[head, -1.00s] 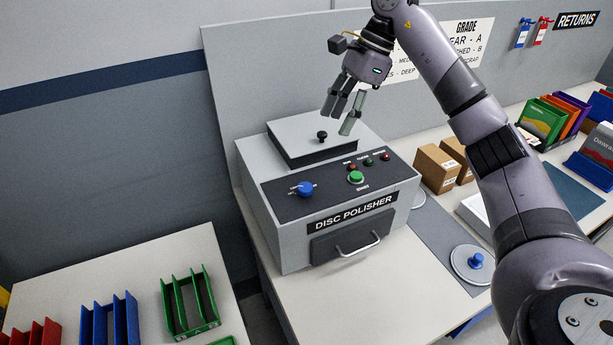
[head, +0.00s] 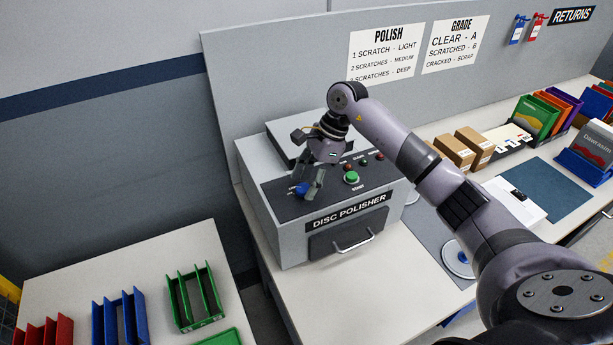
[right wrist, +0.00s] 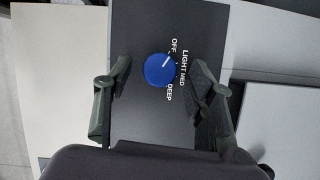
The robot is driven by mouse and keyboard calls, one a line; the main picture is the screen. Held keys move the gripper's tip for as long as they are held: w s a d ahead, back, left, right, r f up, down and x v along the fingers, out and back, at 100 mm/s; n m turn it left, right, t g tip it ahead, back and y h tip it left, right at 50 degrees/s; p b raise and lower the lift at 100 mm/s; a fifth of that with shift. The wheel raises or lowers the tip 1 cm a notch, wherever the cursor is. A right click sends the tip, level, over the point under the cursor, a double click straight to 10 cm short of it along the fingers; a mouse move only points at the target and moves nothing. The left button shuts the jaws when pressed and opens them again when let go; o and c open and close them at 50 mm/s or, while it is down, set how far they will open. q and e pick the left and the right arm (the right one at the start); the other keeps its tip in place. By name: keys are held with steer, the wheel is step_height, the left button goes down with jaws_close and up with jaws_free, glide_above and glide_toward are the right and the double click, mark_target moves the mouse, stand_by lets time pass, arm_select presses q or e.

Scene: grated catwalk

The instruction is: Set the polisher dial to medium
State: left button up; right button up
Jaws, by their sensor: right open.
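The disc polisher (head: 290,240) is a grey box on the bench with a dark sloping control panel. Its blue dial (head: 301,189) is at the panel's left and partly hidden by my fingers in the head view. In the right wrist view the dial (right wrist: 158,70) has a white pointer line aimed up and right, nearest the OFF label; LIGHT, MED and DEEP run round its right side. My right gripper (head: 310,186) is open above the dial, one finger on each side, with gaps showing. My left gripper is not in view.
A green start button (head: 351,178) and small lamps sit right of the dial. The polisher's drawer handle (head: 354,242) sticks out in front. Cardboard boxes (head: 455,151) stand to the right. Racks, including a green one (head: 194,297), are on the left table.

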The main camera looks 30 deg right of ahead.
steer(key=shift+f, duration=0.2)
steer(key=c, duration=1.2)
